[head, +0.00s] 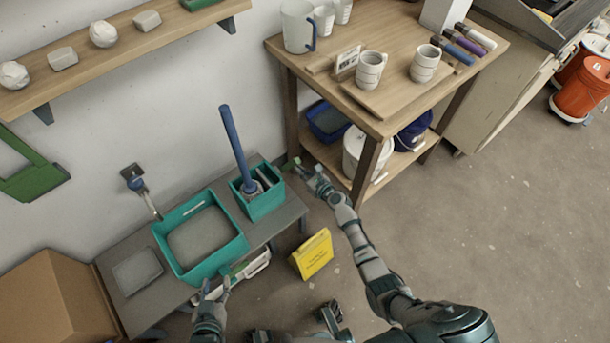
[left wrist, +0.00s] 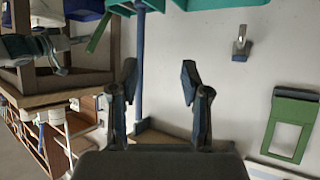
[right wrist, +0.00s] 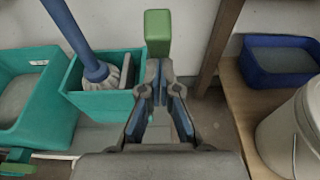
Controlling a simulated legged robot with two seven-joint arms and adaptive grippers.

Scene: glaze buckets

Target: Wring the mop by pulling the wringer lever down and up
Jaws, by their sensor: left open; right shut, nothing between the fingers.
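The mop stands in a small teal wringer bucket (head: 262,205), its blue handle (head: 235,145) leaning up. The mop head (right wrist: 107,75) sits inside the bucket in the right wrist view. The wringer lever's green end (right wrist: 158,32) is just beyond my right gripper's fingertips; the green lever (left wrist: 98,33) also shows in the left wrist view. My right gripper (head: 308,170) is shut and empty, right beside the lever; contact cannot be told. My left gripper (head: 216,288) is open and empty, low in front of the large teal tub.
The large teal tub (head: 242,243) stands left of the bucket on a low bench (head: 115,293). A yellow floor sign (head: 313,254) stands in front. A wooden table (head: 380,127) with mugs is on the right, a white bucket (head: 358,148) on its lower shelf.

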